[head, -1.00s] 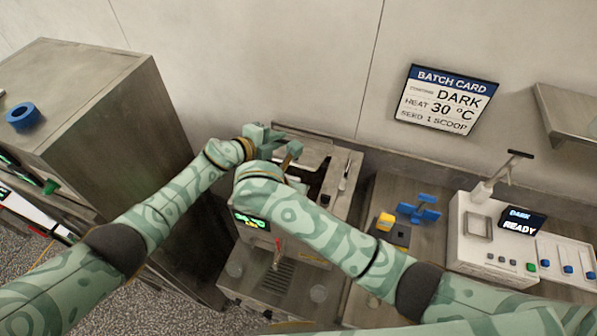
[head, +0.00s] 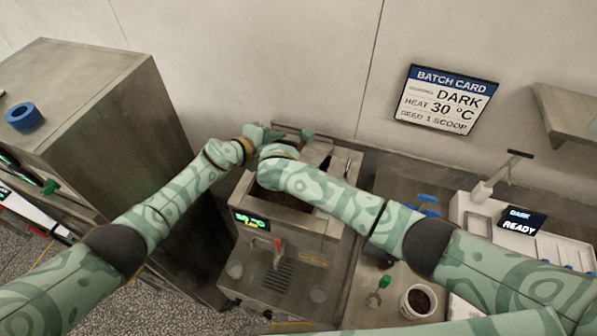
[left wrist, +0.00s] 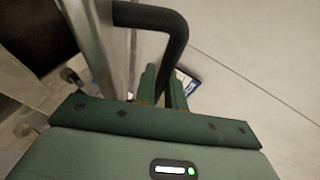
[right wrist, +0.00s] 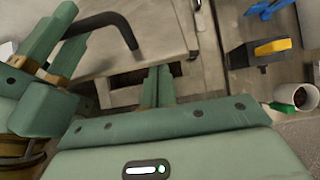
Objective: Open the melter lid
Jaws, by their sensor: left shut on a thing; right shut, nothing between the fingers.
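The melter (head: 282,225) is a steel box with a green display and a red tap lever. Its dark open top shows beside my right forearm. The lid (head: 318,152) is a steel plate raised at the back, seen nearly edge-on in the left wrist view (left wrist: 124,60). Its black bar handle (left wrist: 172,28) also shows in the right wrist view (right wrist: 118,25). My left gripper (head: 265,132) is shut on the handle; the fingers partly hide the contact. My right gripper (right wrist: 158,85) is shut and empty beside the left one, near the lid; my right wrist hides much of it in the head view.
A tub of brown pieces (head: 418,301) stands on the bench at right, near a green-handled tool (head: 378,292). Further right is a white machine (head: 478,215) reading READY. A tall steel cabinet (head: 100,120) stands left. The wall is close behind the melter.

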